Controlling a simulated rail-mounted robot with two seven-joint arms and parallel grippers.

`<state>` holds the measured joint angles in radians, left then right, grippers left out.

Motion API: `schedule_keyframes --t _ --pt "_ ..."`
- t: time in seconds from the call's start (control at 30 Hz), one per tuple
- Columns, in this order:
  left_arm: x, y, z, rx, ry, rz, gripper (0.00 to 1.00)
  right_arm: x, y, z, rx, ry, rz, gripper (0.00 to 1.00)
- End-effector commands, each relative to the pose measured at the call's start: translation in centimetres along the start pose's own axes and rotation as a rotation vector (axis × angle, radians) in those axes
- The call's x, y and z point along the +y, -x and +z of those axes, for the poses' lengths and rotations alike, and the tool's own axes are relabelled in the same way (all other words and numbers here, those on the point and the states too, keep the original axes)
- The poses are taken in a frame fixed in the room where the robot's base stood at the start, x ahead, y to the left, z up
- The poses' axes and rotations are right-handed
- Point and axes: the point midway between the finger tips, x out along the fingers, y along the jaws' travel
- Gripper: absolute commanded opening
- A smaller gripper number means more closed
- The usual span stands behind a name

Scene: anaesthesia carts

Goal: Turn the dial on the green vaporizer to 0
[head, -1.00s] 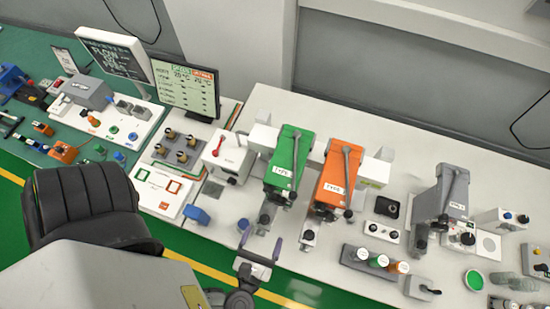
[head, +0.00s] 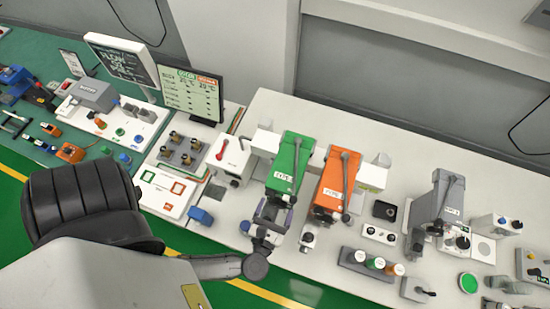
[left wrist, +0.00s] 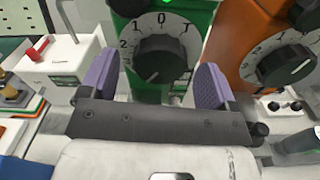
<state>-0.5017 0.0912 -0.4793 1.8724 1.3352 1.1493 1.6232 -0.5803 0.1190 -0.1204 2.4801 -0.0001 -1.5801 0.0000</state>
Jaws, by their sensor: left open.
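The green vaporizer (head: 289,163) stands on the white bench, left of the orange vaporizer (head: 333,181). In the left wrist view its black dial (left wrist: 159,58) faces me, on a pale ring with 0 at the top and 1, 2, 3 down the left. The knob's pale mark points to the lower left, past the visible numbers. My left gripper (head: 270,215) is open in front of the green vaporizer. In the left wrist view its purple fingers (left wrist: 155,83) stand left and right of the dial, with visible gaps. My right gripper is not in view.
The orange vaporizer's dial (left wrist: 286,66) is close to the right finger. A white box with a red lever (head: 231,155) stands to the left. A blue block (head: 200,216) lies near the front edge. A grey rack of capped vials (head: 366,265) stands to the right.

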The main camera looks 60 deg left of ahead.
Motion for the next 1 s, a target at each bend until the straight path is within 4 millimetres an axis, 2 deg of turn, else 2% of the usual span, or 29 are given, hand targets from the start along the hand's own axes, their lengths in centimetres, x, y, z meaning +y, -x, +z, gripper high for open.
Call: schedule_keyframes --t 0.07,0.57,0.77,1.0 --pt "0.00 0.02 0.00 0.000 0.000 0.000 0.80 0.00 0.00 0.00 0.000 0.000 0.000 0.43" --pt "0.00 0.04 0.02 0.000 0.000 0.000 0.33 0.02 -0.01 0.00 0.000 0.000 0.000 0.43" --pt "0.00 0.05 0.04 0.000 -0.020 0.002 0.33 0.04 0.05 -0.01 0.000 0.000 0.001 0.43" --pt "-0.04 0.06 0.11 -0.001 -0.150 0.009 0.33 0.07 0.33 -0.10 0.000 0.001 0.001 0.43"
